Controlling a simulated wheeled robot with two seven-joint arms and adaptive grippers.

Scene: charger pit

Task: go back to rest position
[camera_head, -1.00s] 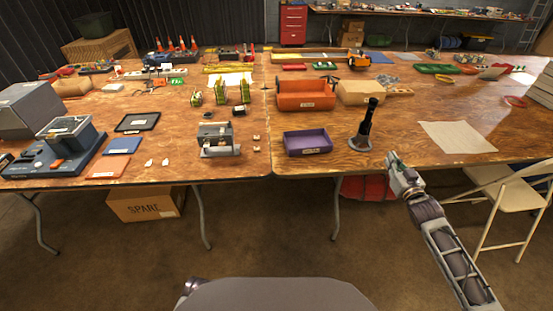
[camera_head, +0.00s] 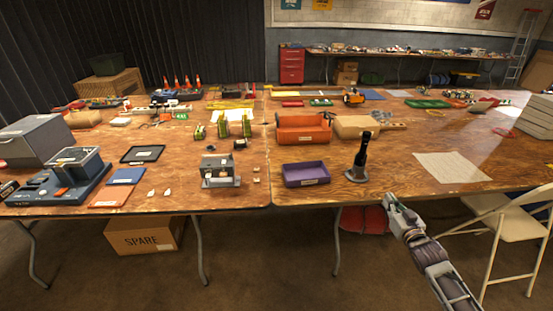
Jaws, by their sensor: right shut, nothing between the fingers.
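My right gripper (camera_head: 391,202) shows at the lower right, in front of the table's front edge and apart from the things on the table. Its fingers are small in the view and look closed, with nothing held. My right arm comes up from the bottom right corner. My left arm and left gripper are not in view.
A cream folding chair (camera_head: 510,222) stands at the right. A SPARE box (camera_head: 145,236) sits under the table.

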